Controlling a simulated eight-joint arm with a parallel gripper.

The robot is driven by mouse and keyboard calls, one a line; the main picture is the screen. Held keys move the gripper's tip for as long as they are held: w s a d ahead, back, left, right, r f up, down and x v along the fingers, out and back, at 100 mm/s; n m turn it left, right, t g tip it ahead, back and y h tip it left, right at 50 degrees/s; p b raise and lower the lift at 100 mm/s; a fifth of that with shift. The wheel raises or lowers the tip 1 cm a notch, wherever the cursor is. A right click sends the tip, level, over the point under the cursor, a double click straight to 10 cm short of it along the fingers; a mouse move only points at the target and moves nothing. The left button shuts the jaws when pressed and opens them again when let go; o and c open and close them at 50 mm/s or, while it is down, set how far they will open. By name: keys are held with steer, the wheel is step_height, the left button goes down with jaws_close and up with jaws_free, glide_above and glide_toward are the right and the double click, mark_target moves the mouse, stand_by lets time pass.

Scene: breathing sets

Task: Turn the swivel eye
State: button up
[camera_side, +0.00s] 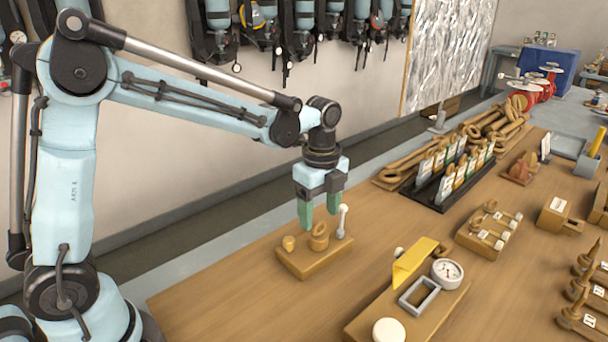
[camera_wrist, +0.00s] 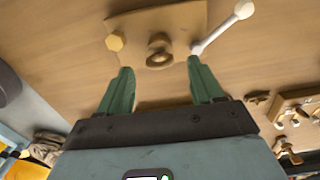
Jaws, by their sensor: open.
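The swivel eye (camera_side: 319,236) is a brown ring on a wooden base block (camera_side: 322,263) on the bench. A yellowish knob (camera_side: 288,243) stands to its left and a white-tipped pin (camera_side: 342,220) to its right. In the wrist view the eye (camera_wrist: 159,52) lies ahead of and between my fingertips. The knob (camera_wrist: 115,42) and the white pin (camera_wrist: 225,27) flank it. My gripper (camera_side: 319,212) has green fingers, is open and empty, and points down just above the eye. The fingers (camera_wrist: 158,72) show spread apart in the wrist view, and I cannot tell whether either touches anything.
To the right stands a wooden block with a gauge (camera_side: 447,272) and a yellow wedge (camera_side: 414,261). A black card rack (camera_side: 450,182) and several wooden fittings lie further back. The bench left and front of the base is clear.

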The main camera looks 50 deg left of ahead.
mark_target(319, 221)
steer(key=shift+f, duration=1.65)
steer(key=shift+c, duration=0.3)
steer(key=c, duration=1)
